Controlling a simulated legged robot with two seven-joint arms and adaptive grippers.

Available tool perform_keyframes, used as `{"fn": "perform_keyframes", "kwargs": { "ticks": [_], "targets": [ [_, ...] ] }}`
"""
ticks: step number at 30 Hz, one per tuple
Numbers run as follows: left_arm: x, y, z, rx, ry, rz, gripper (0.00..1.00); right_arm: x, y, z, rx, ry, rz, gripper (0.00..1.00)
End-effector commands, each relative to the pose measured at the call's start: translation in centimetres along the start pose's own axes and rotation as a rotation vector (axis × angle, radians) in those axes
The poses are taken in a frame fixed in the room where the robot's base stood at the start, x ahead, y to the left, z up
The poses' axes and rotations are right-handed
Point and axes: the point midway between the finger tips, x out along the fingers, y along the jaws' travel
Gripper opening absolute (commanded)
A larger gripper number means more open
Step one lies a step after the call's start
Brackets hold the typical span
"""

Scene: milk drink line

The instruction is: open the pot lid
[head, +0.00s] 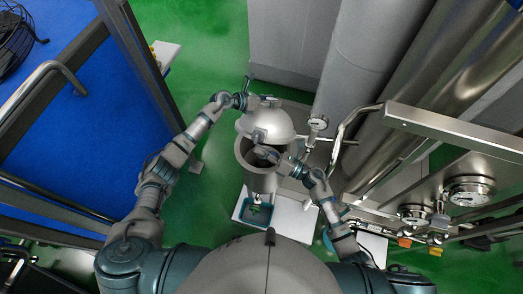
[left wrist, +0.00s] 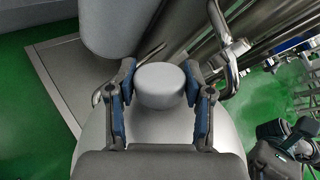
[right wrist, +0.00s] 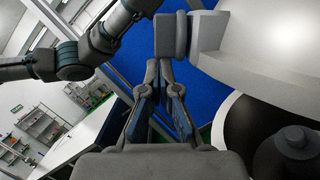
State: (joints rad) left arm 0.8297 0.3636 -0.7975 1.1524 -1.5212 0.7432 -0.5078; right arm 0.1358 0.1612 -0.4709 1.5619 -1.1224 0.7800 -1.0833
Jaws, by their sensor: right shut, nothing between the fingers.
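The pot (head: 257,182) is a grey cylinder standing near the middle of the head view, with its dark opening partly showing. Its domed silver lid (head: 270,122) is tilted up at the far side of the opening. In the left wrist view a round grey knob (left wrist: 160,86) on the lid sits between the fingers of my left gripper (left wrist: 160,72). Whether the fingers press on it is not clear. My right gripper (right wrist: 158,75) is shut and empty over the pot's opening, just short of a grey block (right wrist: 172,36) on the lid's near side.
A small blue tray (head: 257,213) is below the pot on a white surface. Large steel pipes (head: 430,90) and gauges (head: 470,190) crowd the right. A grey tank (head: 290,50) stands behind. Green floor (head: 215,215) is clear to the left of the pot.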

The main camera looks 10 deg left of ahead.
Motion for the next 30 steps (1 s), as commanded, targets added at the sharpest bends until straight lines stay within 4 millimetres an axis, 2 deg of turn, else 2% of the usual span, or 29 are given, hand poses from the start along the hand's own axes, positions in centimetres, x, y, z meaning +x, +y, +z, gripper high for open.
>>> {"fn": "perform_keyframes", "kwargs": {
  "ticks": [1,3,14,17,24,30],
  "targets": [
    [0.1,-0.1,-0.6,-0.002,0.011,-0.003,0.64,0.0,-0.1,0.8,-0.007,-0.013,-0.003,0.00],
    [0.1,-0.1,-0.6,-0.003,0.011,-0.003,0.75,0.0,-0.1,0.8,-0.006,-0.012,-0.003,0.00],
    [-0.2,0.0,-0.4,-0.004,0.008,-0.002,0.75,0.0,-0.2,0.5,-0.003,-0.008,-0.001,0.00],
    [-1.6,0.1,-0.4,-0.003,0.008,0.000,0.75,0.0,-0.2,0.5,-0.003,-0.007,-0.002,0.00],
    [-7.2,0.3,-0.6,-0.004,0.009,0.000,0.75,0.0,-0.1,0.4,-0.003,-0.006,-0.002,0.00],
    [-10.7,0.4,-0.6,-0.005,0.008,-0.002,0.75,0.0,-0.1,0.4,-0.003,-0.006,-0.001,0.00]
  ]
}}
